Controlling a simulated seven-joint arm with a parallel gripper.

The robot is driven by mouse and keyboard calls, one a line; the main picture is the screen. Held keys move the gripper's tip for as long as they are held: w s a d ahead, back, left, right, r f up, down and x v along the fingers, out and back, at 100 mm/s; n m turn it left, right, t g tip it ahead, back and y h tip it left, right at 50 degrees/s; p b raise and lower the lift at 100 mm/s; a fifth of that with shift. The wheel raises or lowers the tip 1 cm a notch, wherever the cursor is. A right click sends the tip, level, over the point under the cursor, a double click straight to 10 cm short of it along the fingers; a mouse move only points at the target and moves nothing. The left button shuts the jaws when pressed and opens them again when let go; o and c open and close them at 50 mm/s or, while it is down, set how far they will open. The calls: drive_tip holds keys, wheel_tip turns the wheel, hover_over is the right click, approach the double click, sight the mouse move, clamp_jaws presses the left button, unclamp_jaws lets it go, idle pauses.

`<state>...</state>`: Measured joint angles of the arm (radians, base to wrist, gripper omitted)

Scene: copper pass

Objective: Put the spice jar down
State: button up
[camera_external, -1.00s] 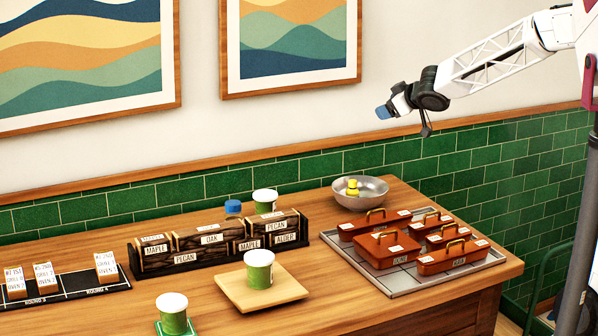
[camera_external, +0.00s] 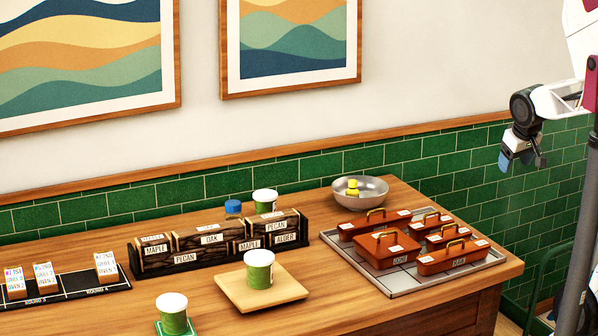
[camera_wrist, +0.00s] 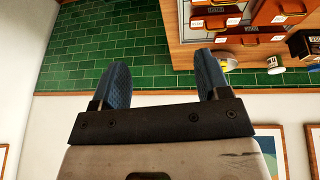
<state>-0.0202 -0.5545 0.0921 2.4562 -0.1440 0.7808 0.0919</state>
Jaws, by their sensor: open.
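Three green jars with white lids show in the external view. One (camera_external: 259,270) stands upright on the square wooden board (camera_external: 235,291), one (camera_external: 172,314) stands on a green mat at the front, and one (camera_external: 265,201) stands behind the wood-block rack. A blue-capped container (camera_external: 233,209) stands beside that last one, partly hidden. I cannot tell which is the spice jar. My gripper (camera_external: 521,160) is open and empty, hanging right of the counter, away from all jars. In the wrist view its two blue fingers (camera_wrist: 162,75) are apart with nothing between them.
A rack of labelled wood blocks (camera_external: 212,238) stands mid-counter. A grey tray (camera_external: 394,285) at the right holds several copper-coloured lidded boxes. A metal bowl (camera_external: 372,194) with a yellow item stands behind it. A black card strip (camera_external: 90,285) lies at the left.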

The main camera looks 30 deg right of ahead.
drive_tip(key=s+f+g+y, duration=0.1)
drive_tip(key=s+f, duration=0.1)
drive_tip(key=s, duration=0.5)
drive_tip(key=shift+s+a+g, duration=0.15)
drive_tip(key=shift+a+g, duration=0.15)
idle(0.8)
